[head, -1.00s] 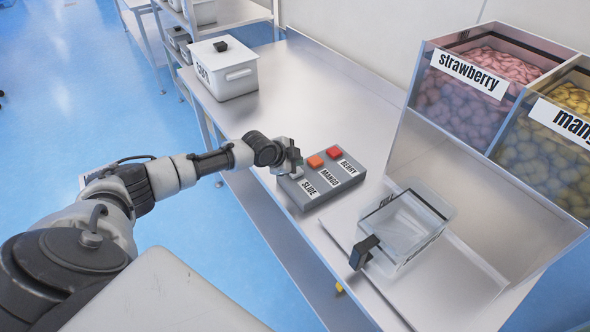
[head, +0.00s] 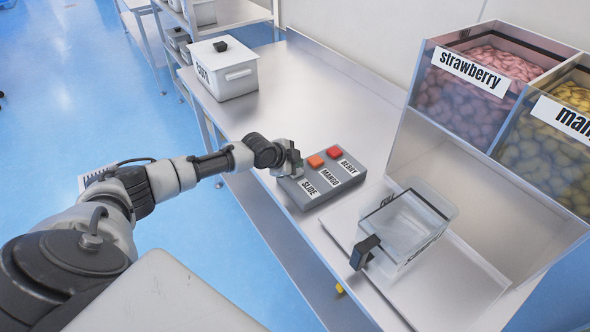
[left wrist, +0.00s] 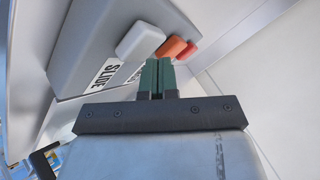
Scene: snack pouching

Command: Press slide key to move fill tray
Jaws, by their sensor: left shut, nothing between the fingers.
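The grey key box (head: 330,188) lies on the steel counter with keys labelled SLIDE, MANGO and BERRY. My left gripper (head: 298,161) is shut and empty, just over the SLIDE end. In the left wrist view its green fingers (left wrist: 157,65) point toward the keys beside the white slide key (left wrist: 140,40). In the head view the gripper partly covers that key. I cannot tell whether the fingers touch it. The clear fill tray (head: 412,243) with a black handle (head: 364,251) stands on a metal plate right of the box. My right gripper is not in view.
The orange key (head: 315,161) and red key (head: 333,152) are close to my gripper. Clear bins of strawberry (head: 465,82) and mango (head: 560,120) pieces stand at the right. A lidded white pot (head: 228,75) is at the back left. The counter between pot and box is clear.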

